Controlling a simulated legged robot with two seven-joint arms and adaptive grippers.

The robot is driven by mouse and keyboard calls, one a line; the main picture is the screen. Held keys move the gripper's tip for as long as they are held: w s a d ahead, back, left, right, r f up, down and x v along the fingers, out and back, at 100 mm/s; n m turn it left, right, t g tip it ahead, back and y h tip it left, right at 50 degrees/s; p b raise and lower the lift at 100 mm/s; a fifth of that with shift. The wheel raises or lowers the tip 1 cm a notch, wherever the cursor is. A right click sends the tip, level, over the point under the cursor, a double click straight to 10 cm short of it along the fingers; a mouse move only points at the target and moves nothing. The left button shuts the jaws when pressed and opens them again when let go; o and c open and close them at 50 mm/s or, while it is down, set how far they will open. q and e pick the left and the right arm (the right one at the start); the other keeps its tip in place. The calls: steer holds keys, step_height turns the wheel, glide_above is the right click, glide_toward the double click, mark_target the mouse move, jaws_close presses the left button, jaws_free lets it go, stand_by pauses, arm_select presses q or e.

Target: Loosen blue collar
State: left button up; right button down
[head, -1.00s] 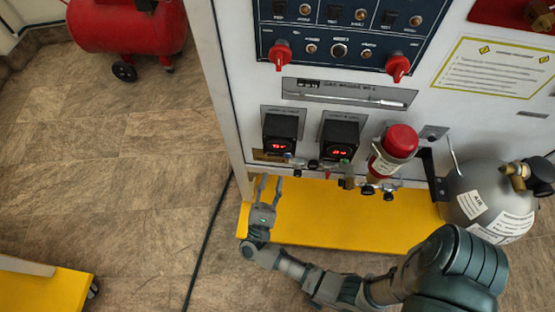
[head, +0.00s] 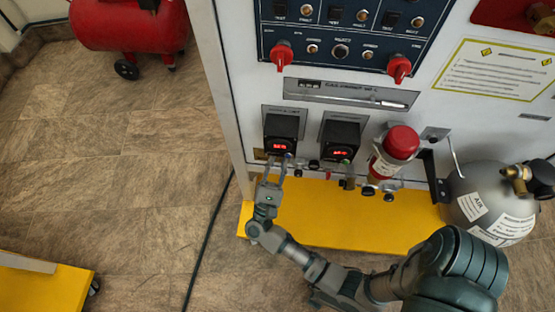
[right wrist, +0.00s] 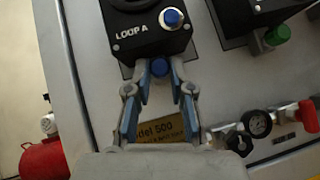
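The blue collar (right wrist: 160,68) is a small blue round part under the black LOOP A box (right wrist: 145,35) in the right wrist view. A separate blue knob (right wrist: 172,18) sits on that box's face. My right gripper (right wrist: 160,75) has its fingers apart, with the collar between the fingertips; I see no clear firm contact. In the head view the right gripper (head: 275,167) points up at the underside of the left display box (head: 281,131). The collar is hard to make out there. My left gripper is not in view.
A second display box (head: 340,137) with a green cap (right wrist: 277,35) is to the right. Gauges and a red-topped cylinder (head: 395,150) stand farther right, then a grey tank (head: 485,200). A yellow base (head: 330,215) juts out below. A cable lies on the floor.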

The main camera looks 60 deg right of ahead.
steer(key=n+t+y, duration=0.1)
steer(key=n+t, duration=0.2)
steer(key=n+t+y+p, duration=0.1)
steer(key=n+t, duration=0.2)
steer(key=n+t+p, duration=0.1)
steer(key=n+t, duration=0.2)
steer(key=n, duration=0.1)
steer(key=shift+s+y, duration=0.25)
steer(key=shift+y, duration=0.15)
steer(key=c, duration=1.3)
jaws_free()
steer(key=v, duration=1.2)
steer(key=shift+f, duration=0.15)
